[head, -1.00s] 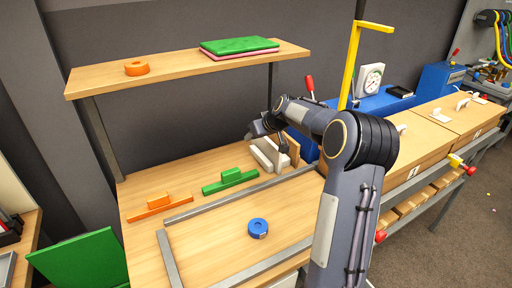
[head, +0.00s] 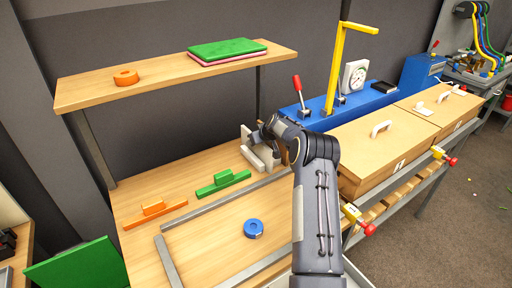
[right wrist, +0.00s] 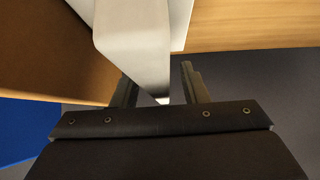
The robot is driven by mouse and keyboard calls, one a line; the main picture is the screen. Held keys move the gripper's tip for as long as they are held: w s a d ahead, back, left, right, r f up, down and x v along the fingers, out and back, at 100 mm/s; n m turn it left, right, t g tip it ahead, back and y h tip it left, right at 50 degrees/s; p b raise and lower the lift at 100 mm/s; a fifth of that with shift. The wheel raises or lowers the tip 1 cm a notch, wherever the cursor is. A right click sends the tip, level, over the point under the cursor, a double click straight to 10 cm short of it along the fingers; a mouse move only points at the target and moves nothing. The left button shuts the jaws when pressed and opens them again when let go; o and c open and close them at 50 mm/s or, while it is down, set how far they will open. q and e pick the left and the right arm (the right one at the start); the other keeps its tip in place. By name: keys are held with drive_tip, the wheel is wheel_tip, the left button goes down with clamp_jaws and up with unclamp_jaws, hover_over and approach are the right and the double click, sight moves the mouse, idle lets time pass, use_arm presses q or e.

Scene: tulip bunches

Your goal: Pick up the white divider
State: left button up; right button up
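The white divider (head: 246,136) is a pale piece at the back of the wooden table, just left of my right gripper (head: 262,138). In the right wrist view a white bar (right wrist: 138,42) reaches down between and in front of the two fingers of my right gripper (right wrist: 157,78). Firm contact is not visible. My left gripper is not in view.
White blocks (head: 250,158) sit below the divider. A green block on a base (head: 223,182), an orange one (head: 154,208) and a blue roll (head: 253,228) lie on the table. A shelf (head: 150,82) hangs above. Wooden boxes (head: 385,148) and a blue press (head: 305,115) stand right.

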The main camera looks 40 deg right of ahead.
clamp_jaws()
drive_tip(key=shift+r, duration=0.1)
idle(0.3)
